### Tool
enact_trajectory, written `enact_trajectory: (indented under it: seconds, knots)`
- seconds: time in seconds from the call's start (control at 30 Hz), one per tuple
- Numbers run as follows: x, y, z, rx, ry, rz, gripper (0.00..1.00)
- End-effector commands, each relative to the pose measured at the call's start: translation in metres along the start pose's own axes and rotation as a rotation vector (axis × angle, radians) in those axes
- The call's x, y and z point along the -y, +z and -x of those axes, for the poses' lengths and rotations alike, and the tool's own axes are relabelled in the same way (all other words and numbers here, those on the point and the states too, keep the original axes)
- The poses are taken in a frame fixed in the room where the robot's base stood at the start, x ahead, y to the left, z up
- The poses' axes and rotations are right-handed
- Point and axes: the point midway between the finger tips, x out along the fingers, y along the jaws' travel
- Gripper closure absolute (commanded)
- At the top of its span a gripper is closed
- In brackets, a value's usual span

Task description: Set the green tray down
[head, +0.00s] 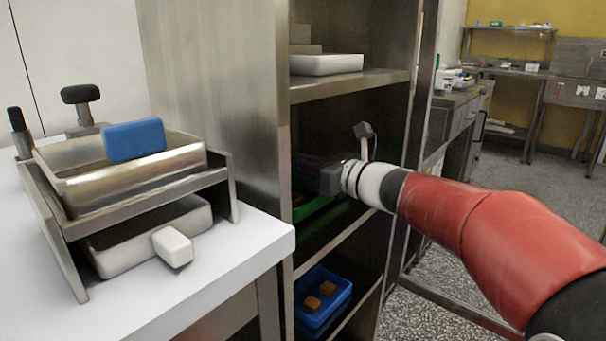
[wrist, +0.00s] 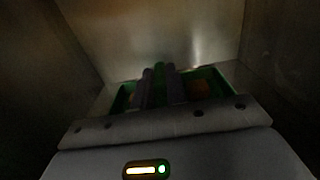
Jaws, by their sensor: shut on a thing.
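The green tray (head: 312,209) is inside the dark middle bay of the metal shelf unit, partly hidden by the cabinet side and my gripper. In the wrist view the green tray (wrist: 222,77) lies beyond my gripper, with a brown-orange piece (wrist: 201,88) in its right part. My gripper (wrist: 159,72) reaches into the bay, its fingers close together and shut on the tray. In the head view my gripper (head: 318,180) is dim and its fingertips are hidden. I cannot tell whether the tray touches the shelf board.
A blue tray (head: 338,309) with brown blocks stands on the shelf below. A white tray (head: 338,65) lies on the shelf above. The cabinet's side wall (head: 230,110) is close on the left. Left of it, a white table (head: 262,232) carries a metal rack with pans.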

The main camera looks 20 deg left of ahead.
Motion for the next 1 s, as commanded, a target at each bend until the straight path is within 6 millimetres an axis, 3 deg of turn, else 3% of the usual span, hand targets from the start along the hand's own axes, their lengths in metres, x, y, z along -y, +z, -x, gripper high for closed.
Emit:
enact_trajectory:
  seconds: [0.03,0.4,0.43,0.6,1.0]
  knots:
    - [-0.0020,-0.0075,-0.0008,0.002,0.003,0.001,1.00]
    - [-0.0019,-0.0092,-0.0007,0.002,0.002,0.000,1.00]
    - [-0.0018,-0.0101,-0.0008,0.000,0.002,0.000,0.84]
    - [-0.0019,-0.0090,-0.0009,0.000,0.002,0.000,0.64]
    - [-0.0015,-0.0058,0.0058,0.001,0.001,0.000,0.64]
